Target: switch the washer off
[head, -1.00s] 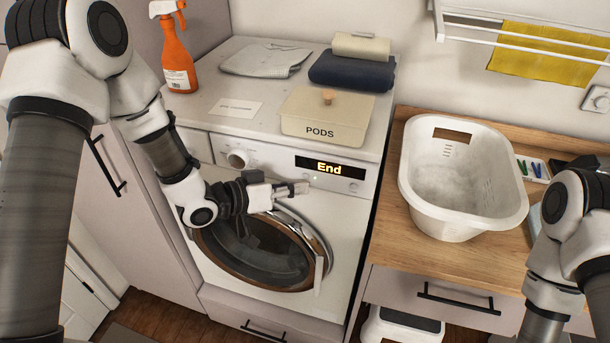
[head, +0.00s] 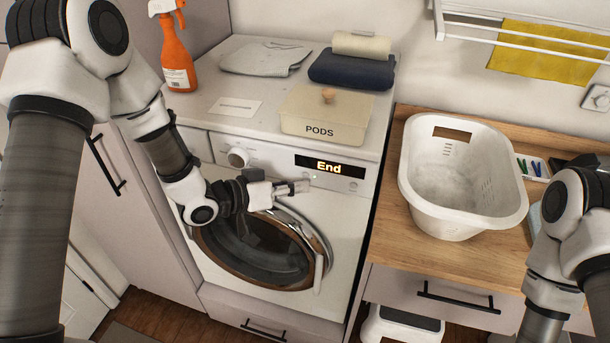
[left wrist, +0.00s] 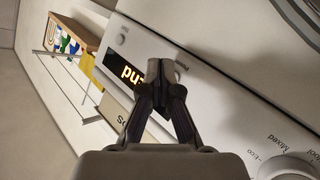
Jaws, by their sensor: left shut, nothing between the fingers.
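The white front-loading washer (head: 345,232) stands under the counter with its round door closed. Its lit display (head: 330,167) reads "End"; the display also shows, rotated, in the left wrist view (left wrist: 127,74). A round dial (head: 238,157) is at the left of the panel; it shows at the lower right in the left wrist view (left wrist: 288,167). Small round buttons sit by the display, one of them (left wrist: 123,36) clear in the left wrist view. My left gripper (head: 303,187) is shut and empty, in front of the panel just below the display. Its tips (left wrist: 160,70) hide part of the panel; contact cannot be told.
On top are a PODS box (head: 322,116), folded towels (head: 350,72), a grey cloth (head: 263,59), a card (head: 236,106) and an orange spray bottle (head: 176,55). A white laundry basket (head: 462,222) stands on the wooden counter (head: 390,240) at right.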

